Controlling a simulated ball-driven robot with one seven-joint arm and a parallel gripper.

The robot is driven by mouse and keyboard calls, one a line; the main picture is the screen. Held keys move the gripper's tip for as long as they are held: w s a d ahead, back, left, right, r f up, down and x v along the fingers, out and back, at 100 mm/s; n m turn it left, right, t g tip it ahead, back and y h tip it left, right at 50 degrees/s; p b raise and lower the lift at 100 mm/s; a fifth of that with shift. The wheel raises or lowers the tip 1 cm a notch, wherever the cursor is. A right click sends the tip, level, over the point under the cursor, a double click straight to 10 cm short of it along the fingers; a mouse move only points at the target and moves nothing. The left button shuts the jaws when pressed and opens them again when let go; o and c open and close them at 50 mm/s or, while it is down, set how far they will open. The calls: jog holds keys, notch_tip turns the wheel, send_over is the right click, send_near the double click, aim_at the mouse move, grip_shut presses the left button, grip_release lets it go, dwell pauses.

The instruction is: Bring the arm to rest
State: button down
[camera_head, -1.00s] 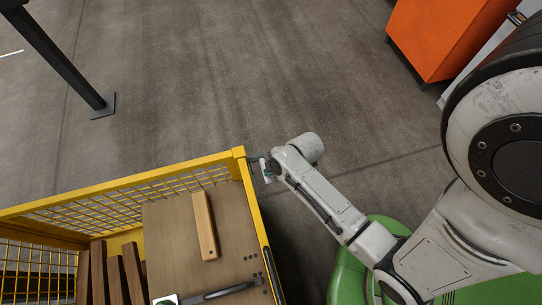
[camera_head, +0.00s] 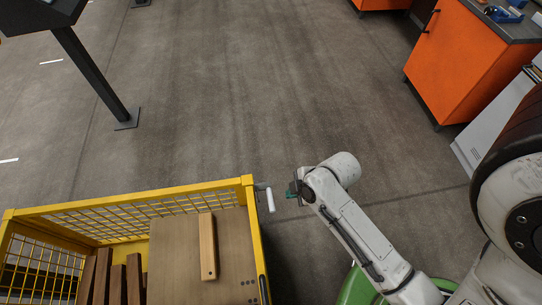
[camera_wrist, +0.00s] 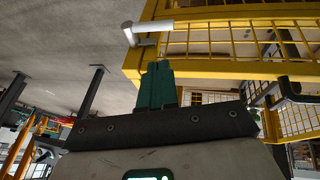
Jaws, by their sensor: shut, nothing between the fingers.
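The handle also shows in the wrist view (camera_wrist: 149,27), above the fingertips.
The crate holds a wooden board (camera_head: 168,230) with a lighter wooden bar (camera_head: 207,245) on it and several brown blocks at left. An orange cabinet (camera_head: 467,65) stands at the upper right. A black post (camera_head: 95,75) stands at the upper left. Floor between them is clear.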

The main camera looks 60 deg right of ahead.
jog(key=s+a+r+m+g, duration=0.2)
jog(key=a+r+m+g, duration=0.2)
jog(key=a+r+m, duration=0.2)
jog(key=shift+a+r+m+h, duration=0.2)
jog(key=shift+m+h, duration=0.2)
jog(key=shift+m, duration=0.6)
dwell(0.4)
